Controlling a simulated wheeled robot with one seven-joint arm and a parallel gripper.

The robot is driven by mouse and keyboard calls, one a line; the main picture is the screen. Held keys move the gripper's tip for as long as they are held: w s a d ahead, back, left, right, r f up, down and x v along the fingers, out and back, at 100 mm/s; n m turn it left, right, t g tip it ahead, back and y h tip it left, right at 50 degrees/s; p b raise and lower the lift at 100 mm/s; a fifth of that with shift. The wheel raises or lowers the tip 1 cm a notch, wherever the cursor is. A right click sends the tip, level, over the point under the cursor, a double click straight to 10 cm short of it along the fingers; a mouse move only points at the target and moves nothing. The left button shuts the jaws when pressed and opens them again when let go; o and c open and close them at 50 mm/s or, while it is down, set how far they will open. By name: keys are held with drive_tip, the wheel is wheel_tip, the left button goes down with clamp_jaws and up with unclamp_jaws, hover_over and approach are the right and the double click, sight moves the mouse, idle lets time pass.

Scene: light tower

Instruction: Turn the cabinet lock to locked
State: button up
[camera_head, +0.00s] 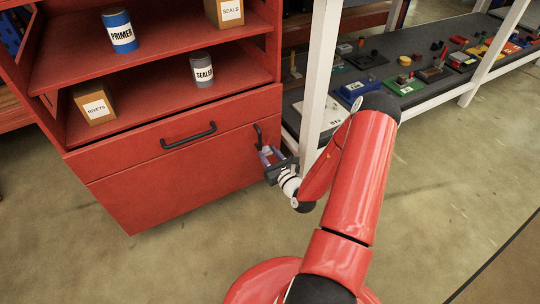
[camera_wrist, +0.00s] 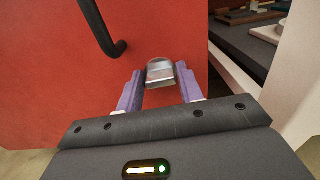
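The red cabinet (camera_head: 150,170) has a flat front with a long dark handle (camera_head: 188,136). A small dark curved piece (camera_head: 258,135) sits near the front's right edge, just above my gripper. In the wrist view, a small silver metal block (camera_wrist: 160,73), which looks like the lock's turning part, is on the red front near its right edge. My gripper (camera_head: 270,156) is at this spot. Its two purple fingers, seen in the wrist view (camera_wrist: 160,82), are apart, one on each side of the block, with small gaps showing. Whether the lock is locked cannot be told.
A white post (camera_head: 318,75) and a dark workbench shelf (camera_head: 345,100) with small parts stand close right of the cabinet. A blue primer can (camera_head: 119,31), a grey sealer can (camera_head: 201,69) and a rivets box (camera_head: 95,104) stand on the cabinet shelves. Floor in front is clear.

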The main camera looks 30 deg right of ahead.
drive_tip(key=c, duration=0.5)
drive_tip(key=shift+m+p, duration=0.3)
drive_tip(key=shift+d+r+m+p, duration=0.1)
drive_tip(key=shift+r+m+p, duration=0.05)
drive_tip(key=shift+m+p, duration=1.1)
drive_tip(key=m+p, duration=0.3)
drive_tip(key=m, duration=0.1)
drive_tip(key=shift+m, duration=0.25)
drive_tip(key=m+p, duration=0.2)
drive_tip(key=m, duration=0.1)
drive_tip(key=m+p, duration=0.1)
drive_tip(key=m, duration=0.1)
drive_tip(key=shift+d+f, duration=0.15)
drive_tip(key=shift+f, duration=0.1)
drive_tip(key=m+p, duration=0.2)
drive_tip(key=m, duration=0.3)
drive_tip(key=shift+f, duration=0.15)
drive_tip(key=shift+m, duration=0.3)
